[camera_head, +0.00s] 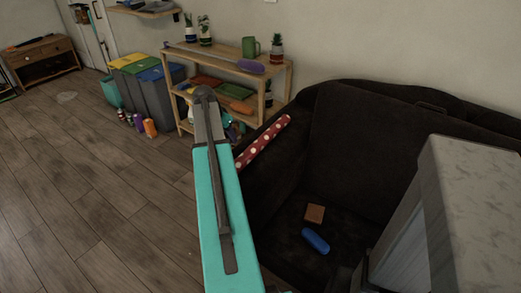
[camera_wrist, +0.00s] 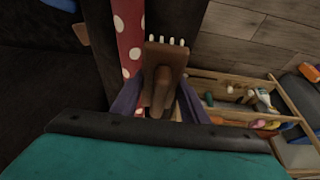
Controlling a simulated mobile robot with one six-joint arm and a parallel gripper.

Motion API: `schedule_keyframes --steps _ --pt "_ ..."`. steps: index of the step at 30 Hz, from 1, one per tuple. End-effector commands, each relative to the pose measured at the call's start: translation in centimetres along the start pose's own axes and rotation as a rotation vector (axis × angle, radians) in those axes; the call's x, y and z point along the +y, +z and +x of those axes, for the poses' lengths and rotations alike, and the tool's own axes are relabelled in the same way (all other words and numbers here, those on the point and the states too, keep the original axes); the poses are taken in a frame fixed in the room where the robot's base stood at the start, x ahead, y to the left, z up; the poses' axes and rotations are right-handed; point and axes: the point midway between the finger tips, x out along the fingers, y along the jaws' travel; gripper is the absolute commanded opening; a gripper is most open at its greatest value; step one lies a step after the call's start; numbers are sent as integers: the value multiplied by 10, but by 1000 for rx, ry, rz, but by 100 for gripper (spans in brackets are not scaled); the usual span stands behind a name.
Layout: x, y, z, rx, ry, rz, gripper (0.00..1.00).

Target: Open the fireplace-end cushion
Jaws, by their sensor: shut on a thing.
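The dark sofa (camera_head: 350,150) stands at the right in the head view. Its seat cushion (camera_head: 285,218) lies flat as far as it shows, and I cannot tell which cushion is the fireplace-end one. In the wrist view my gripper (camera_wrist: 158,100) has its purple fingers closed around a brown brush-like thing (camera_wrist: 165,55) with several white tips. This thing is beside a red cloth or roll with white dots (camera_wrist: 128,38). The dotted thing also lies along the sofa arm in the head view (camera_head: 263,143). My gripper is hidden in the head view.
A brown block (camera_head: 315,213) and a blue object (camera_head: 315,240) lie on the seat. A wooden shelf (camera_head: 285,75) with pots, a mug and trays stands behind the sofa arm. Bins (camera_head: 172,95) stand left of it. A grey block (camera_head: 475,215) fills the right. Open floor lies left.

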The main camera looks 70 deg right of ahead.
Motion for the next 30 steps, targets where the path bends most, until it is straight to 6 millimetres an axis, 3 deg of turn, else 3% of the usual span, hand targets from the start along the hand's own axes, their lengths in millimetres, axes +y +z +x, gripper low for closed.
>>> schedule_keyframes --steps 10,22,30 --pt "0 2 5 0 0 -2 19" --pt "0 21 51 0 1 -3 19" --pt "0 24 58 1 0 -1 19"
